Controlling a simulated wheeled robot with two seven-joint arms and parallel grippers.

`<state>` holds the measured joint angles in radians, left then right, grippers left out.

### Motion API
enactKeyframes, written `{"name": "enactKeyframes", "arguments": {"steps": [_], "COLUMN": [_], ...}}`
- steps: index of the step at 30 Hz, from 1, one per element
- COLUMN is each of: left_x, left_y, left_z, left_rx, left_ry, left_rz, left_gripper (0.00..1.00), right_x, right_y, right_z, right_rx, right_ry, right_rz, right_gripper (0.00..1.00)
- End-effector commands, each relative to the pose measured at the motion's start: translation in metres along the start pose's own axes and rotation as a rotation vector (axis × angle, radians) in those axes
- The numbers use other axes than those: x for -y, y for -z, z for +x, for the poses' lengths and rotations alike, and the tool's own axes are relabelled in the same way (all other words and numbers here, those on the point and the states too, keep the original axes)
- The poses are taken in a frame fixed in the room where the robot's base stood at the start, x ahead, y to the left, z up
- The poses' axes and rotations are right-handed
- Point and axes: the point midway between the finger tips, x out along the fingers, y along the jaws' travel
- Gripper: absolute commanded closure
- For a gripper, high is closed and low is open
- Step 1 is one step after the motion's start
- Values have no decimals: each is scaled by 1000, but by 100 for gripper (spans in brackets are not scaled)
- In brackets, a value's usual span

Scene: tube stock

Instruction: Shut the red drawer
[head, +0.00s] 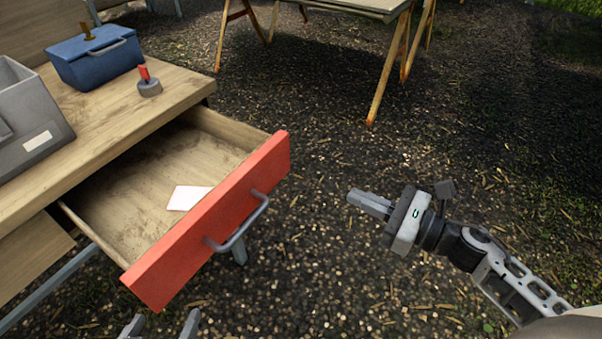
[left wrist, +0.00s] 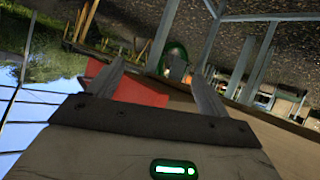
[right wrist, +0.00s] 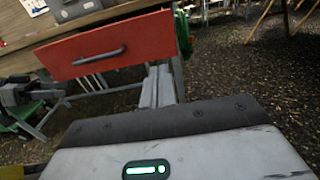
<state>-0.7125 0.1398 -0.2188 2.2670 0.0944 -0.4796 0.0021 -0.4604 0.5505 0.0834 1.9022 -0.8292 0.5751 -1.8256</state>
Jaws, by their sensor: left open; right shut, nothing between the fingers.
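The red drawer (head: 175,258) is pulled well out of the wooden workbench (head: 118,118). A white paper (head: 188,198) lies inside it. Its grey bar handle (head: 240,222) is on the red front, which also shows in the right wrist view (right wrist: 75,52). My left gripper (head: 160,324) is open and empty at the bottom edge of the head view, near the drawer's lower left corner. In the left wrist view a red panel (left wrist: 142,94) shows beyond its fingers. My right gripper (head: 354,197) is shut and empty, apart from the drawer front and to its right.
On the bench stand a blue box (head: 95,58), a grey bin (head: 30,118) and a small grey holder with a red-topped piece (head: 149,86). A trestle table (head: 355,8) stands at the back. The gravel ground right of the drawer is open.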

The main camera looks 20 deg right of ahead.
Motion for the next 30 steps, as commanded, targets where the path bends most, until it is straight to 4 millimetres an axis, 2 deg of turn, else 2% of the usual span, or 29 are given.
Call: {"name": "enactKeyframes", "arguments": {"steps": [12, 18, 24, 30], "left_x": [-2, -2, -1, 0], "left_y": [4, 0, 3, 4], "left_z": [-5, -6, -5, -5], "left_rx": [19, 36, 32, 29], "left_ry": [-2, 0, 1, 2], "left_rz": [-7, -10, -10, -10], "left_gripper": [21, 21, 21, 21], "right_x": [1, 0, 0, 0], "right_y": [-4, -3, -1, 0], "right_z": [84, 116, 131, 133], "right_rx": [4, 2, 0, 0], "right_ry": [3, 2, 3, 3], "right_rz": [5, 6, 7, 7], "right_gripper": [100, 100, 100, 100]}}
